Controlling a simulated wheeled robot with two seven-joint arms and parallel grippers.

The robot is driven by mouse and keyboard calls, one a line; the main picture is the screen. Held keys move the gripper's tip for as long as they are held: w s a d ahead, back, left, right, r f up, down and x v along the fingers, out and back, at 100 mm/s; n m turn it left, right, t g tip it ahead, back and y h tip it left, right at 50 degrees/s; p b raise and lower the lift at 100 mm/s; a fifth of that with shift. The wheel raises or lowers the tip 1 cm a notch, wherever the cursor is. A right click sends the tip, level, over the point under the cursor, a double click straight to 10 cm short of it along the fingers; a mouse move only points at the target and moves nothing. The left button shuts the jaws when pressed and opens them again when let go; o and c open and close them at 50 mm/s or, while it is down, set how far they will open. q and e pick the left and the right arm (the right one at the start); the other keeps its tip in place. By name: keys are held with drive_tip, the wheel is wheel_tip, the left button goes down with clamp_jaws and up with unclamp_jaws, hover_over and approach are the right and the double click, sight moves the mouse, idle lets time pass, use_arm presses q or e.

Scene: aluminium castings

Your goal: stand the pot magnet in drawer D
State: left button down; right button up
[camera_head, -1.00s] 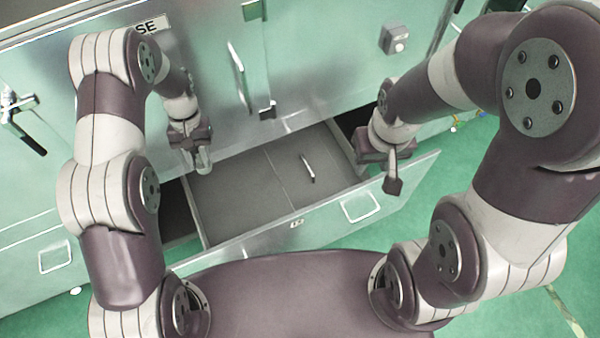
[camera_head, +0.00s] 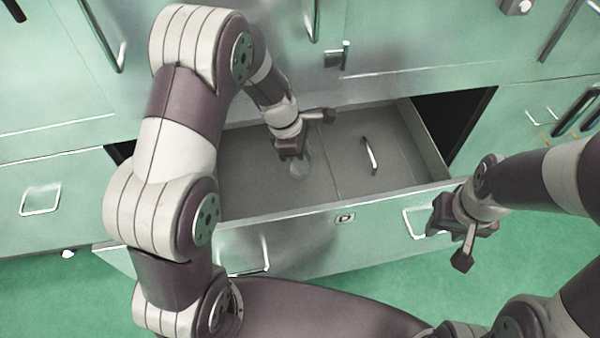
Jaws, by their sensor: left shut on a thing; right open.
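My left gripper (camera_head: 299,158) reaches down into the left part of the drawer. It is shut on a small grey piece, seemingly the pot magnet (camera_head: 301,170), mostly hidden by the fingers. Whether it touches the drawer floor I cannot tell. My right gripper (camera_head: 461,228) is open and empty, by the right end of the drawer front.
A slim pale rod-like piece (camera_head: 369,155) lies in the drawer's right part. The green cabinet (camera_head: 400,45) rises behind, with bar handles. A dark gap (camera_head: 455,120) is right of the drawer. Green floor (camera_head: 370,285) shows in front.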

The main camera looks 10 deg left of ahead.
use_arm(q)
drive_tip(key=a+f+b, duration=0.1)
drive_tip(key=a+f, duration=0.5)
drive_tip(key=w+a+f+b, duration=0.1)
drive_tip(key=a+f, duration=0.2)
drive_tip(key=shift+a+f+b, duration=0.2)
drive_tip(key=shift+f+b, duration=0.15)
drive_tip(key=shift+f, duration=0.1)
drive_tip(key=c, duration=0.8)
unclamp_jaws()
drive_tip(key=shift+c, duration=0.2)
